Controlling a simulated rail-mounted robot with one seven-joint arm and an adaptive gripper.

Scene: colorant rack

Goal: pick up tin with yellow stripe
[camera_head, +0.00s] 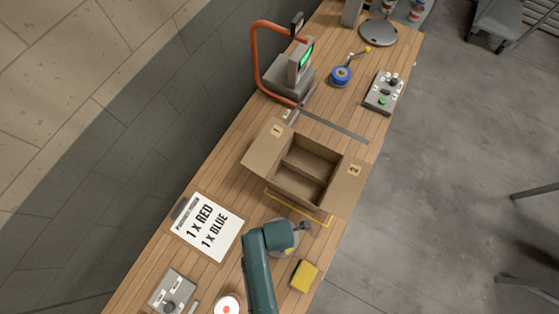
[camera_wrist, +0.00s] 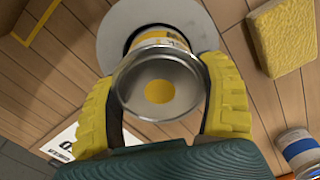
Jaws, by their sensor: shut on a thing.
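The tin with the yellow stripe (camera_wrist: 135,88) is between the yellow fingers of my gripper (camera_wrist: 160,75) in the wrist view. Its metal lid has a yellow dot, and a yellow band shows on its far side. My gripper is shut on it, one finger on each side. A grey disc (camera_wrist: 115,28) lies behind the tin; I cannot tell whether the tin touches it. In the head view my teal arm reaches over this disc (camera_head: 285,240) and hides the tin.
A yellow sponge (camera_head: 304,276) lies right of the disc. A blue-banded tin (camera_wrist: 299,150) stands at lower right. An open carton (camera_head: 282,187) stands behind, beside a sign (camera_head: 208,227) reading 1 x red, 1 x blue.

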